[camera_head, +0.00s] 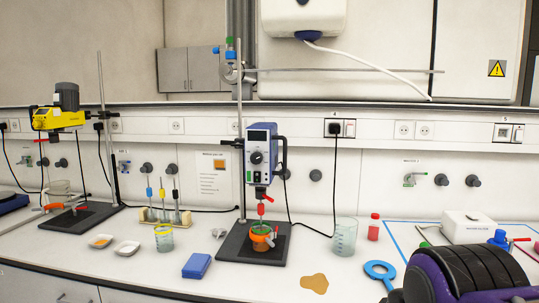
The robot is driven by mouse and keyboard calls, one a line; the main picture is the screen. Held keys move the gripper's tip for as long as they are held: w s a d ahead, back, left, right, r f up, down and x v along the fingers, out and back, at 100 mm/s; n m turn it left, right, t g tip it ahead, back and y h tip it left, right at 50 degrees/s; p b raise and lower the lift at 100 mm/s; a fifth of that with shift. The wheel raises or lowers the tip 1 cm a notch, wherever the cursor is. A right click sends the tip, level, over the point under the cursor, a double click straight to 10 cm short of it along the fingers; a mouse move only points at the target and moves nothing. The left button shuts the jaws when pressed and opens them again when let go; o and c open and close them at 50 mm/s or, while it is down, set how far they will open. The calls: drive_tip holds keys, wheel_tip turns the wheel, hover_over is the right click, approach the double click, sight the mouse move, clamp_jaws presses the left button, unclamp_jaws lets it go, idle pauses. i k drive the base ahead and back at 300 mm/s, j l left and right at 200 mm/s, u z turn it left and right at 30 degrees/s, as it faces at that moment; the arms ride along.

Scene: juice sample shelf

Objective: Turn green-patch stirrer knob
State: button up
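A blue and white overhead stirrer (261,144) hangs on a stand at the middle of the bench. Its dark round knob (256,158) is on the front face, below a small display. The knob's pointer angle is too small to read. Below the stirrer, an orange cup (259,243) with green at its rim stands on the dark base plate (235,243). A yellow stirrer (58,119) with a dark motor is on another stand at the left. My gripper is not in view.
A blue ring-shaped thing (371,267) lies near the purple and black part (455,278) at lower right. A black cable hangs right of the stirrer.

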sight(256, 158)
drive_tip(key=l+u, duration=0.25)
drive_tip(key=l, duration=0.15)
drive_tip(key=k+l+u, duration=0.2)
drive_tip(key=l, duration=0.2)
drive_tip(key=l+u, duration=0.25)
drive_tip(key=l, duration=0.2)
